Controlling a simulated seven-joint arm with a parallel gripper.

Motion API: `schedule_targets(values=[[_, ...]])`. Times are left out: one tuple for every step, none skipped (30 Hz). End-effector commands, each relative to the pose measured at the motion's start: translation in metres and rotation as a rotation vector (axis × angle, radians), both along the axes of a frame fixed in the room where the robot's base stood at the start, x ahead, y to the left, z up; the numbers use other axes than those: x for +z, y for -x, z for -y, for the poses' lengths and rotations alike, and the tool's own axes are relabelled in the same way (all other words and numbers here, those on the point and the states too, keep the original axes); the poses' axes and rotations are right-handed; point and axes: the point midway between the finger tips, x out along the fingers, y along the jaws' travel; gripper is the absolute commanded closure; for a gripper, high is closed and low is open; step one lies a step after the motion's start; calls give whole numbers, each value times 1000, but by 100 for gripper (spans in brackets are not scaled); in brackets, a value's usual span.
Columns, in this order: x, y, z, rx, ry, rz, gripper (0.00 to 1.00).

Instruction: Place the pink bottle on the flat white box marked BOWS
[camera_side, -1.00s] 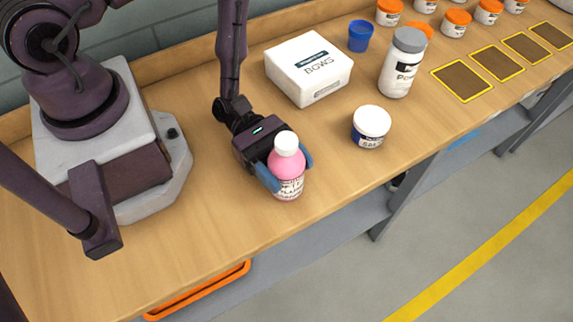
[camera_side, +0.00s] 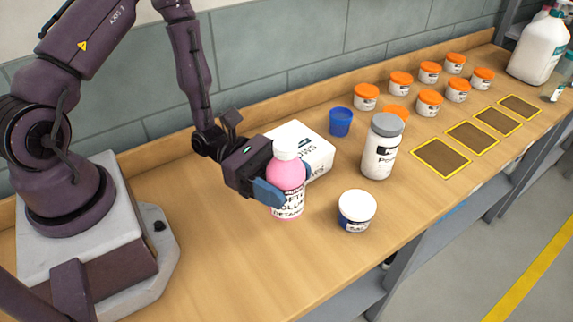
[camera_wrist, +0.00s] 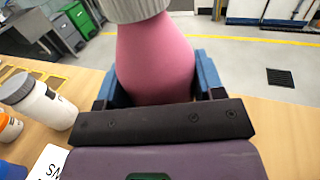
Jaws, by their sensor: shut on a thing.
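The pink bottle (camera_side: 286,172), with a white cap and a printed label, is upright in my gripper (camera_side: 271,190) in the side view. My gripper is shut around its body, one blue finger showing at its left. The bottle appears held above the bench, in front of the white box. The flat white box marked BOWS (camera_side: 314,153) lies on the bench behind it, partly hidden by bottle and gripper. In the wrist view the pink bottle (camera_wrist: 154,60) stands between the blue fingers (camera_wrist: 158,92); its base is hidden. A corner of the box (camera_wrist: 48,165) shows at lower left.
A white jar (camera_side: 356,211) stands right of the bottle, near the bench's front edge. A grey-capped white bottle (camera_side: 380,150) and a blue cup (camera_side: 340,122) stand right of the box. Several orange-lidded jars and yellow-edged dark squares lie farther right.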

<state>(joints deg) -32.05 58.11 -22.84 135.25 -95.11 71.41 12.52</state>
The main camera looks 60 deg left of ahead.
Motion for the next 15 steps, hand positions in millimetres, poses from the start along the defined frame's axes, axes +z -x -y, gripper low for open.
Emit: schedule_targets(values=[[3,-20,-22,72,-4,8,70],[5,-31,-33,110,-4,8,70],[8,-44,-49,160,-3,8,70],[10,-53,-61,197,-2,9,70],[13,-61,-73,231,-5,10,70],[17,-72,-88,275,-3,8,70],[21,-79,-99,307,-3,9,70],[24,-85,-109,335,-3,7,70],[28,-93,-122,372,-2,8,70],[32,-98,-130,394,-3,7,70],[34,-102,-137,416,-1,6,70],[38,-108,-146,440,-2,7,70],[41,-111,-151,455,-1,6,70],[43,-114,-156,467,-1,5,70],[45,-117,-160,481,1,3,70]])
